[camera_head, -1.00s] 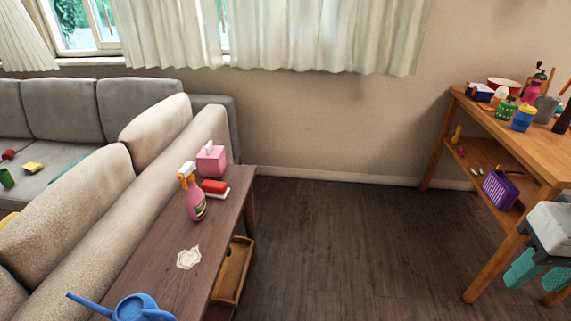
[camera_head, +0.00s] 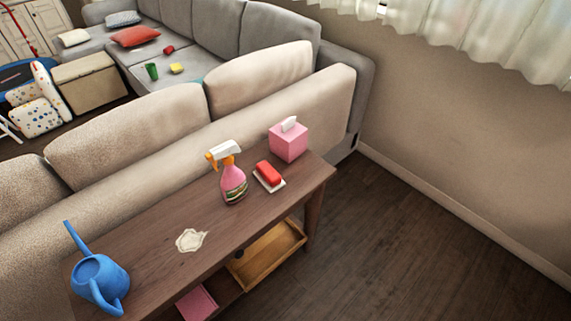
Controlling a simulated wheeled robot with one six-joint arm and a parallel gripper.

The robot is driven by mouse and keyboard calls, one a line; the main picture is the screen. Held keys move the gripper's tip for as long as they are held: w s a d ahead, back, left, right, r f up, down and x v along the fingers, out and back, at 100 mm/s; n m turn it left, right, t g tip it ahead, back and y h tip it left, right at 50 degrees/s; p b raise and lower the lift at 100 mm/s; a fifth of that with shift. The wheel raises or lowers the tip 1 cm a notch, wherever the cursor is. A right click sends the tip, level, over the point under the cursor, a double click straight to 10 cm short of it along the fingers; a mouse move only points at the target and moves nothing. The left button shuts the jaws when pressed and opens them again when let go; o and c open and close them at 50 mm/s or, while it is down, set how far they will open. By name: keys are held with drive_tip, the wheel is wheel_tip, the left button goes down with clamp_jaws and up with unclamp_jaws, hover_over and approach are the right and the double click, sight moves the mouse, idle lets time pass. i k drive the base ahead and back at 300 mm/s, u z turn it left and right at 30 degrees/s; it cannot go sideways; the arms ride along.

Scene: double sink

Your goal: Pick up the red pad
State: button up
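The red pad (camera_head: 269,173) is a small red block on a white base, lying on the dark wooden console table (camera_head: 140,245) behind the sofa. It lies just right of a pink spray bottle (camera_head: 232,182) with a white and orange head, and in front of a pink tissue box (camera_head: 289,142). It looks apart from both and its top is uncovered. My gripper is not in view.
A blue watering can (camera_head: 98,282) stands at the table's left end. A cream stain-like patch (camera_head: 190,240) lies mid-table. A wooden tray (camera_head: 268,256) is on the lower shelf. The sofa (camera_head: 130,130) backs the table. Dark floor (camera_head: 400,250) is clear at right.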

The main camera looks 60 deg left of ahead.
sight(266, 175)
drive_tip(key=u, duration=0.45)
drive_tip(key=i, duration=0.85)
drive_tip(key=u, duration=1.3)
drive_tip(key=i, duration=0.55)
drive_tip(key=u, duration=0.5)
